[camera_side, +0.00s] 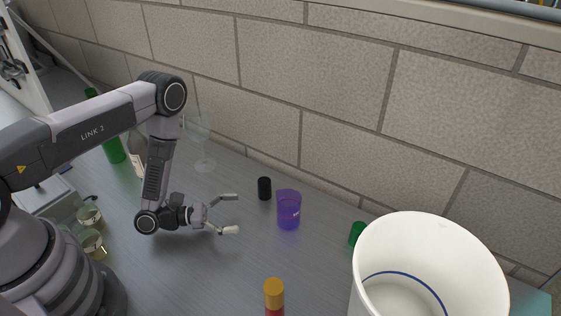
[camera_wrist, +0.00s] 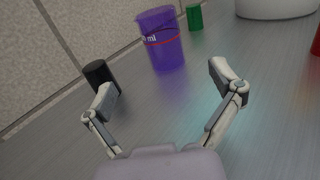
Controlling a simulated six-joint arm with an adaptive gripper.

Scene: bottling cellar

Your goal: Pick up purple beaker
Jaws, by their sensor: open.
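The purple beaker (camera_side: 289,210) stands upright on the grey bench, to the right of my gripper (camera_side: 234,213) in the side view. It is see-through, with white lettering and a red line that show in the wrist view (camera_wrist: 162,42). My gripper is open and empty, low over the bench with its fingers pointing toward the beaker. In the wrist view the beaker lies ahead, beyond and between the two fingertips (camera_wrist: 164,82), with a gap to both.
A black cylinder (camera_side: 264,189) stands close left of the beaker, near the left finger in the wrist view (camera_wrist: 99,76). A green cylinder (camera_side: 356,234) and large white bucket (camera_side: 430,240) stand right. An orange-capped container (camera_side: 274,290) is in front. A block wall (camera_side: 270,80) runs behind.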

